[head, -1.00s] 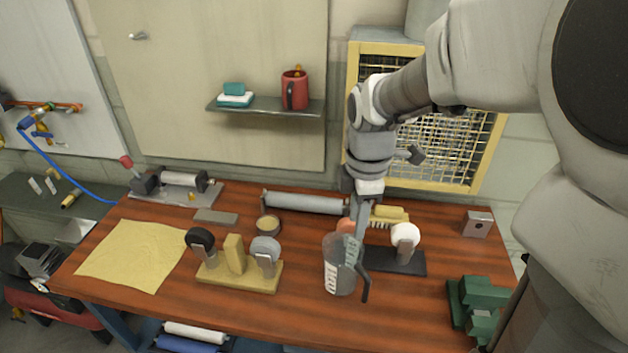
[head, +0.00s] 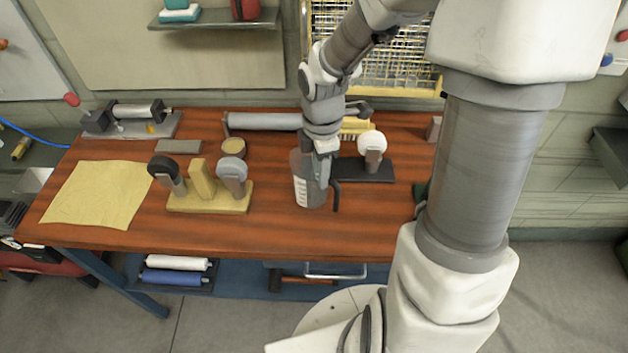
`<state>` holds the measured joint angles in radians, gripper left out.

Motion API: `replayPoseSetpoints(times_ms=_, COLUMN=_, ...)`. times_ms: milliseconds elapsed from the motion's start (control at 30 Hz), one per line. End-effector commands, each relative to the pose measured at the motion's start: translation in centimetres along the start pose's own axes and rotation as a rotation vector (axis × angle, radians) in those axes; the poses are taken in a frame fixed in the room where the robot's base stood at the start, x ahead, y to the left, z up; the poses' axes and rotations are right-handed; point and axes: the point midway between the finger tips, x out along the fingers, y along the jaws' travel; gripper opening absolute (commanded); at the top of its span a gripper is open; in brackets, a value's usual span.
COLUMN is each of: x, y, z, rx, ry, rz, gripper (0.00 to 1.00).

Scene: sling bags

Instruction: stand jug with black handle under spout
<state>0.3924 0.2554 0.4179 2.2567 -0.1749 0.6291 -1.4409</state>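A grey, see-through jug (head: 303,192) with white markings stands upright on the wooden bench, right of the middle. Its black handle (head: 336,195) is on its right side. My gripper (head: 322,172) points down at the jug's top, in front of or at its rim on the handle side. The fingertips are small and partly lost against the jug, so I cannot tell whether they are open or shut on it. I cannot make out a spout in this view.
A dark stand with a white round-headed tool (head: 371,145) is close to the jug's right. A yellow block stand (head: 238,204) with round-headed tools is left of it. A yellow cloth (head: 98,194) lies at the left. The bench front before the jug is clear.

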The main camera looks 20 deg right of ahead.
Motion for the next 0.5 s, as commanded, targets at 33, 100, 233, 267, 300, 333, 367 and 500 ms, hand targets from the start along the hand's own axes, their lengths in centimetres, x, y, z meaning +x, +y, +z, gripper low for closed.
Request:
replayPoseSetpoints(times_ms=33, x=1.0, y=-0.1, z=0.0, rx=-0.001, ry=0.001, rz=-0.003, gripper=0.38)
replayPoseSetpoints(times_ms=100, x=2.3, y=-0.1, z=-0.1, rx=-0.002, ry=0.002, rz=-0.004, gripper=0.38)
replayPoseSetpoints(times_ms=233, x=4.2, y=-0.1, z=0.0, rx=-0.002, ry=0.001, rz=-0.004, gripper=0.38)
replayPoseSetpoints(times_ms=267, x=4.5, y=-0.1, z=0.0, rx=-0.001, ry=0.001, rz=-0.003, gripper=0.38)
replayPoseSetpoints(times_ms=300, x=4.8, y=-0.1, z=0.0, rx=-0.001, ry=0.001, rz=-0.002, gripper=0.38)
replayPoseSetpoints(times_ms=333, x=5.0, y=-0.1, z=0.0, rx=-0.002, ry=0.001, rz=-0.002, gripper=0.38)
replayPoseSetpoints(times_ms=367, x=5.1, y=-0.1, z=0.0, rx=-0.002, ry=0.0, rz=-0.002, gripper=0.38)
replayPoseSetpoints(times_ms=500, x=5.1, y=0.0, z=0.0, rx=-0.001, ry=0.0, rz=0.0, gripper=0.38)
